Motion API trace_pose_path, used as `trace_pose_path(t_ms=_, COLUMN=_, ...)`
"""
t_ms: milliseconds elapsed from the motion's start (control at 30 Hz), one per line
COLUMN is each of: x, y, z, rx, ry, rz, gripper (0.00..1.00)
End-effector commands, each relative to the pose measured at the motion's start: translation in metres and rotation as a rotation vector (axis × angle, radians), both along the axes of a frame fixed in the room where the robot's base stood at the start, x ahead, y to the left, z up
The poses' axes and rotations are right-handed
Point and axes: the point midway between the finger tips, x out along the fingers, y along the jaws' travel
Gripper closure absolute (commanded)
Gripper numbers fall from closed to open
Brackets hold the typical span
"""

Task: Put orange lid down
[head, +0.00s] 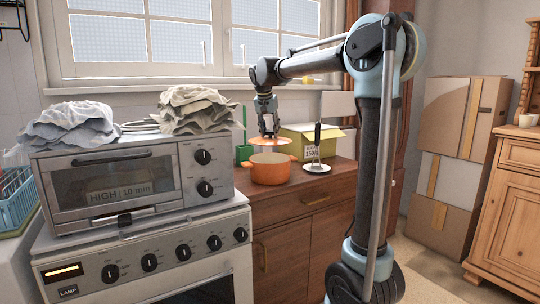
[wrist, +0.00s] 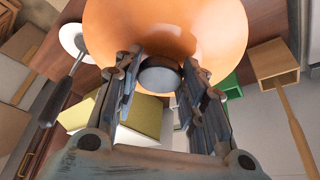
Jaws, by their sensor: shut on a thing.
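The orange lid (head: 270,142) hangs from my gripper (head: 268,131) just above the orange pot (head: 270,171) on the wooden counter. A gap shows between the lid and the pot's rim in the head view. In the wrist view the lid (wrist: 205,28) fills the top middle. My gripper (wrist: 160,80) is shut on the lid's dark round knob (wrist: 160,75), with one finger at each side. The pot is hidden behind the lid in the wrist view.
A small white plate (head: 317,169) with a black-handled utensil (head: 317,138) stands right of the pot, by a yellow-green box (head: 296,133). A green container (head: 243,154) is behind left. The toaster oven (head: 120,182) stands left. Bare counter (head: 300,185) lies in front.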

Motion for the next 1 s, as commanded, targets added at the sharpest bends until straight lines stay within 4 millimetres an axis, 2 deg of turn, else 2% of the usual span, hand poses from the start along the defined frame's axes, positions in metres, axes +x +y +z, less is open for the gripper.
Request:
trace_pose_path(t_ms=100, x=0.000, y=0.000, z=-0.019, rx=0.000, ry=0.000, rz=0.001, gripper=0.94)
trace_pose_path(t_ms=367, x=0.000, y=0.000, z=-0.037, rx=0.000, ry=0.000, rz=0.002, gripper=0.94)
trace_pose_path(t_ms=633, x=-0.001, y=0.001, z=-0.071, rx=0.000, ry=0.000, rz=0.003, gripper=0.94)
trace_pose_path(t_ms=867, x=-0.001, y=0.001, z=-0.075, rx=0.000, ry=0.001, rz=0.004, gripper=0.94)
trace_pose_path(t_ms=900, x=-0.001, y=0.001, z=-0.075, rx=0.000, ry=0.001, rz=0.004, gripper=0.58)
trace_pose_path(t_ms=967, x=-0.001, y=0.001, z=-0.075, rx=0.001, ry=0.001, rz=0.004, gripper=0.44)
trace_pose_path(t_ms=1000, x=-0.001, y=0.001, z=-0.075, rx=0.001, ry=0.001, rz=0.004, gripper=0.42)
